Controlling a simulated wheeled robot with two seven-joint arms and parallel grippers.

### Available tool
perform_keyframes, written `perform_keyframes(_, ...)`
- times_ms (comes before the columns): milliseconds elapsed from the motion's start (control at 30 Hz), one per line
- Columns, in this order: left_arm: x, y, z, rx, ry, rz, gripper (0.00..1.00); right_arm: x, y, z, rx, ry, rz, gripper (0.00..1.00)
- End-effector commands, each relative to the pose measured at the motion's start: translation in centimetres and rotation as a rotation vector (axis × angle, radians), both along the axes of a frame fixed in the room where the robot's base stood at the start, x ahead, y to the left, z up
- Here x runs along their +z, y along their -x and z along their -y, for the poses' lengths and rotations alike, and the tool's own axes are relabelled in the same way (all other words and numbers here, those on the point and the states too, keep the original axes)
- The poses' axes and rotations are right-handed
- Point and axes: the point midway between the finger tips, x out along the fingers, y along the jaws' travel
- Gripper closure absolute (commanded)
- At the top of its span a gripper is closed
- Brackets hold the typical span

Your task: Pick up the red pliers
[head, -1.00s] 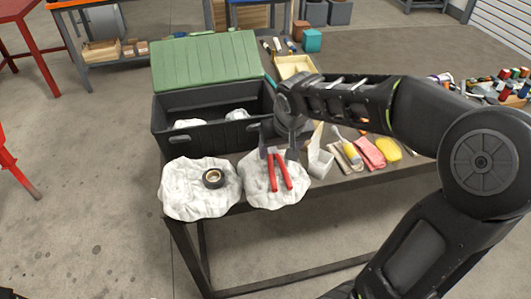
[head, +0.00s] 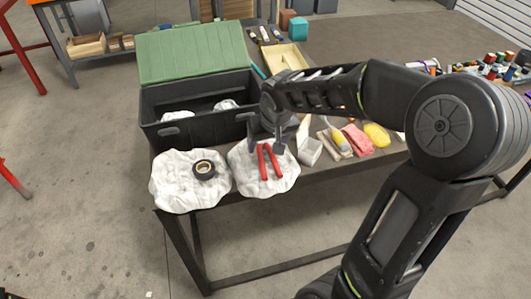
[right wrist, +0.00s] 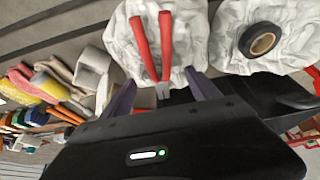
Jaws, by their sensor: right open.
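The red pliers (head: 269,163) lie on a white crumpled cloth (head: 248,182) at the table's front edge, handles toward the front. In the right wrist view the red handles (right wrist: 153,42) point up and the grey head (right wrist: 162,90) lies between my fingers. My right gripper (head: 267,144) is over the head end of the pliers, open, with one finger on each side; the fingers do not visibly close on it. The gripper also shows in the right wrist view (right wrist: 160,93). The pliers' jaws are partly hidden by the gripper in the head view. My left gripper is not in view.
A black tape roll (head: 204,169) lies on a second white cloth (head: 178,187) to the left. A dark toolbox with a green lid (head: 195,52) stands behind. A small light container (head: 310,151), a pink cloth (head: 358,140) and a yellow sponge (head: 377,135) are to the right.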

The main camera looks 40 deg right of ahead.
Motion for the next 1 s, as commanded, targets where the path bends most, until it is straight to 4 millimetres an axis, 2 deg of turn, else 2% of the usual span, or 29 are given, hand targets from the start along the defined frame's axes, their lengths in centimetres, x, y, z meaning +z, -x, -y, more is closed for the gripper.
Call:
perform_keyframes(233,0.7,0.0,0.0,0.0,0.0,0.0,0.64,-3.2,-1.0,0.4,0.0,0.0,-0.006,0.3)
perform_keyframes(367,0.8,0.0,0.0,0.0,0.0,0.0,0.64,-4.4,-1.6,0.6,0.001,0.0,-0.003,0.3)
perform_keyframes(1000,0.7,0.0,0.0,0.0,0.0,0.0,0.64,-4.5,-1.6,0.6,0.0,0.0,-0.001,0.31)
